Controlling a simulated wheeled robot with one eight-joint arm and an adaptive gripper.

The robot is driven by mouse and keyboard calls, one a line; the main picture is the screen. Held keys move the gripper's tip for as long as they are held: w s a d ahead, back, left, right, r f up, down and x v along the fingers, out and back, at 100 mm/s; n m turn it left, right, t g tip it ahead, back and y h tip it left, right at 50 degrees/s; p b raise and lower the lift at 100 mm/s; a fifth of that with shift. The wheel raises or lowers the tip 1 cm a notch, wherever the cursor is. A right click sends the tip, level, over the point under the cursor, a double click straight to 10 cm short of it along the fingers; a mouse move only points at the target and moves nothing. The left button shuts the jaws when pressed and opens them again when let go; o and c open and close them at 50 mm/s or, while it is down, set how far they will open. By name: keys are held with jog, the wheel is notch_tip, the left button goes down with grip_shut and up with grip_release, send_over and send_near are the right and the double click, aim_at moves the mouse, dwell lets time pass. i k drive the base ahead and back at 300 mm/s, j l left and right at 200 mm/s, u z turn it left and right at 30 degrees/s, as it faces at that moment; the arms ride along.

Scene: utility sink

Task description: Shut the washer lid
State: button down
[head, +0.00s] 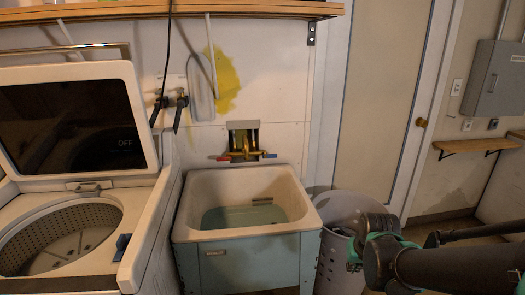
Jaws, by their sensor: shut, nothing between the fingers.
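The washer lid (72,125) stands raised at the back of the washer, on the left of the head view. It has a pale frame around a dark window. The washer (148,225) is a white top-loader, and its round perforated drum (70,232) lies open below the lid. The washer's left side is cut off by the picture edge. My dark arm with teal parts shows at the lower right, well away from the lid, beyond the sink. I cannot make out my gripper's fingers in this view.
A utility sink (250,247) stands right of the washer, below a brass faucet (245,150). A perforated pale bin (338,262) stands beside the sink, near my arm. A wooden shelf (230,8) runs above. A dark cable hangs near the lid's right edge.

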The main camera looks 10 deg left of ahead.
aim_at(88, 119)
jog(key=j+u, duration=0.15)
jog(key=u, duration=1.9)
jog(key=l+z, duration=0.15)
jog(key=l, duration=0.15)
